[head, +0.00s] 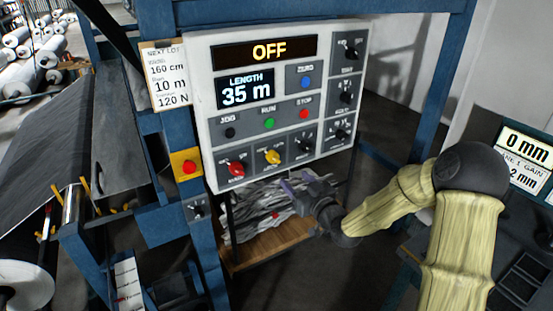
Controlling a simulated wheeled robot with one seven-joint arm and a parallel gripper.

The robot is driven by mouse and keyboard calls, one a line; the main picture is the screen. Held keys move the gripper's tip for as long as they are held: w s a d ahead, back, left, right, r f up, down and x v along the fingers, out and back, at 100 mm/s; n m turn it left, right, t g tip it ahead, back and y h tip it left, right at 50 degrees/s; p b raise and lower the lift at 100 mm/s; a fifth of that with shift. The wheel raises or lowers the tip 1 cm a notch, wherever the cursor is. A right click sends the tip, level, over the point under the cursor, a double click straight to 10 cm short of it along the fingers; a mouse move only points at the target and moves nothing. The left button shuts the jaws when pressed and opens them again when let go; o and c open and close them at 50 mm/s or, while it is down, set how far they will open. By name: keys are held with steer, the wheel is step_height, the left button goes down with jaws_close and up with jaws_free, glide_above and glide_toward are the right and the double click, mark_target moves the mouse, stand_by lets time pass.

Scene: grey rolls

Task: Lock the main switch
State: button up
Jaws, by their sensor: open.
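The grey control panel (205,100) hangs on a blue frame. No padlock is visible to me. My gripper (293,185) is open, just below the panel's lower edge in the picture and right of the red knob. It looks empty and apart from the knobs.
A red push button (188,168) on a yellow plate and a small black switch (196,210) sit on the blue post left of the panel. Below is a wooden shelf (270,240) with grey scraps. A grey web (50,140) runs at left. A console (525,160) stands at right.

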mark_target(277, 162)
steer(key=p+x, duration=0.3)
steer(key=x, duration=0.9)
steer(key=shift+p, duration=0.4)
steer(key=c, duration=1)
